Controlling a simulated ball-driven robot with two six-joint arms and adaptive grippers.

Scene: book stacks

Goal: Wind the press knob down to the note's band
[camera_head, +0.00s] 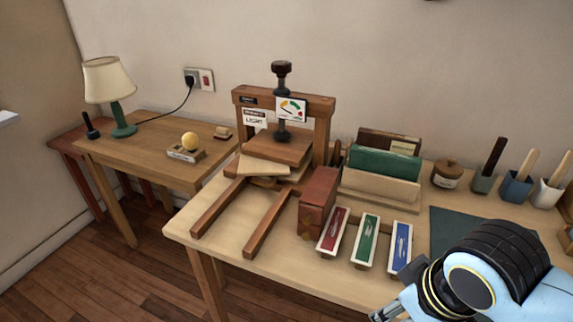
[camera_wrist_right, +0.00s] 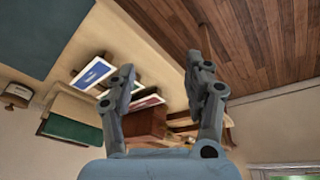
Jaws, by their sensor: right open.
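The wooden book press (camera_head: 284,125) stands at the left end of the workbench. Its dark knob (camera_head: 282,70) tops a vertical screw (camera_head: 283,128) above the wooden platen (camera_head: 275,149). A gauge card (camera_head: 291,109) with coloured bands is fixed to the crossbeam. A note (camera_head: 254,117) at its left reads "LIGHT" on its lower line; its upper line is too small to read surely. Pale boards lie under the platen. My right gripper (camera_head: 385,316) is at the bottom of the head view, far from the knob. In the wrist view it (camera_wrist_right: 160,85) is open and empty. My left gripper is not in view.
A reddish block (camera_head: 319,203) and trays with red (camera_head: 333,231), green (camera_head: 365,240) and blue (camera_head: 402,247) contents stand right of the press. Books (camera_head: 384,162) stand in a rack behind. A green mat (camera_head: 470,228) lies right. A side table with a lamp (camera_head: 108,80) is left.

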